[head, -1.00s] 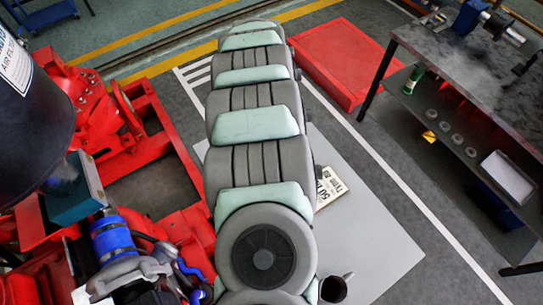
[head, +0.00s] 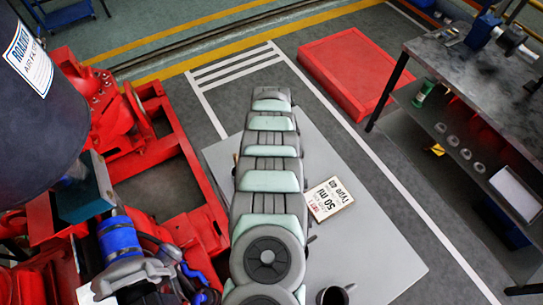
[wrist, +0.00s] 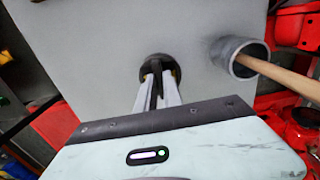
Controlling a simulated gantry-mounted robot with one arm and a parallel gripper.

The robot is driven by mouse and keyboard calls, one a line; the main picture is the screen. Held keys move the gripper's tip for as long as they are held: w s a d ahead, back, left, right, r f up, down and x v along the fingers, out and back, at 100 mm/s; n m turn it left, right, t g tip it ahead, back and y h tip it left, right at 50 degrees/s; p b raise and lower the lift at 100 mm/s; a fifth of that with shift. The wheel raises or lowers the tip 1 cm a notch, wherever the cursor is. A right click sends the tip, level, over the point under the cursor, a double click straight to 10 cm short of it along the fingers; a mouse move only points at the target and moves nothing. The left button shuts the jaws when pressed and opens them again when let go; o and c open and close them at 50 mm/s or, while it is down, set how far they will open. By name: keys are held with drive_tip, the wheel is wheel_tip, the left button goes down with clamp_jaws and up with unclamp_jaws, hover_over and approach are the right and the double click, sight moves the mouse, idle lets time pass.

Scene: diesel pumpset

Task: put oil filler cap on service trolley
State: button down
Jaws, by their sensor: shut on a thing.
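In the wrist view my gripper (wrist: 158,88) is shut on a round black cap, the oil filler cap (wrist: 158,66), held at the fingertips. A flat light grey top (wrist: 105,55) fills the view behind the cap; I cannot tell whether the cap touches it. In the head view this looks like the grey top of the service trolley (head: 375,235), with my arm extended over it. My gripper and the cap are hidden behind my arm there.
A grey cylinder (wrist: 240,58) with a wooden handle is right of the cap. In the head view a printed card (head: 327,197) and a dark cup (head: 335,294) are right of my arm. Red engine framing (head: 165,130) stands left, a workbench (head: 470,80) right. The trolley's right part is clear.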

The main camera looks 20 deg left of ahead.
drive_tip(key=shift+f+b, duration=0.45)
drive_tip(key=shift+f, duration=1)
drive_tip(key=shift+f, duration=0.2)
drive_tip(key=c, duration=1.5)
unclamp_jaws()
drive_tip(key=shift+r, duration=0.1)
drive_tip(key=shift+s+r, duration=0.1)
drive_tip(key=shift+r, duration=0.3)
wheel_tip(320, 180, up, 11)
drive_tip(key=shift+r, duration=0.2)
